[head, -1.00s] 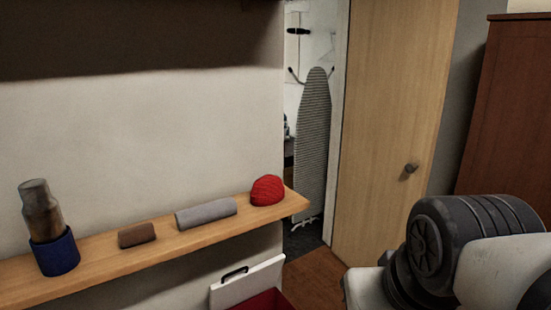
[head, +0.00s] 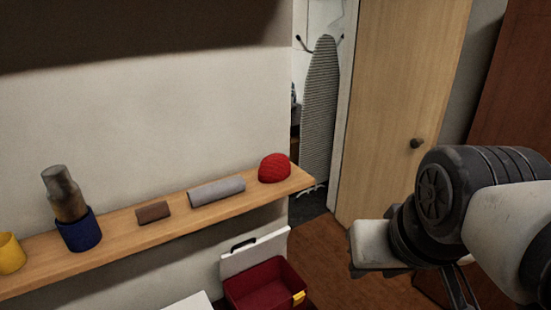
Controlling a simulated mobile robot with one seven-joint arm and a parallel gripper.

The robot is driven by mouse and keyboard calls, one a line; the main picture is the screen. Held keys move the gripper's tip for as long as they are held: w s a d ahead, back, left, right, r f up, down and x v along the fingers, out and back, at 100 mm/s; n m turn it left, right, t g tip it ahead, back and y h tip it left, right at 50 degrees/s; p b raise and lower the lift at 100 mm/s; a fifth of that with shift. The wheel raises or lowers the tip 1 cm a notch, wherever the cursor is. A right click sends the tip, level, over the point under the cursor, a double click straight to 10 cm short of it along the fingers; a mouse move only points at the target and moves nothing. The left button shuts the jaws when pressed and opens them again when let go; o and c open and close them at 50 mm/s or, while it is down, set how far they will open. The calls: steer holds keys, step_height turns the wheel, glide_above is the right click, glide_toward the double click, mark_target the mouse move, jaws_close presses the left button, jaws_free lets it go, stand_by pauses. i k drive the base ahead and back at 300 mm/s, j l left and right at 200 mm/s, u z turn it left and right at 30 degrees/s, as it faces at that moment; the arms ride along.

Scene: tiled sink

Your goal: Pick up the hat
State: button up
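The hat is a red, rounded, ribbed knit shape (head: 274,168) near the right end of the wooden wall shelf (head: 110,262) in the head view. My arm fills the right side of the picture, well to the right of the hat and apart from it. Dark, thin parts that look like my gripper (head: 457,288) show below the arm at the bottom edge. They are partly cut off and hidden, so I cannot tell whether it is open or shut. Nothing touches the hat.
A grey roll (head: 217,191) lies left of the hat, then a brown roll (head: 153,212), a blue cup (head: 79,232) holding a bottle-like object (head: 63,190), and a yellow cup (head: 10,254). An open red box (head: 265,284) stands below the shelf. A wooden door (head: 400,110) is behind.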

mark_target(276, 168)
steer(key=i+l+u, duration=0.25)
steer(key=u, duration=0.15)
steer(key=i+l+u, duration=0.75)
steer(key=l, duration=0.2)
steer(key=k+j, duration=0.05)
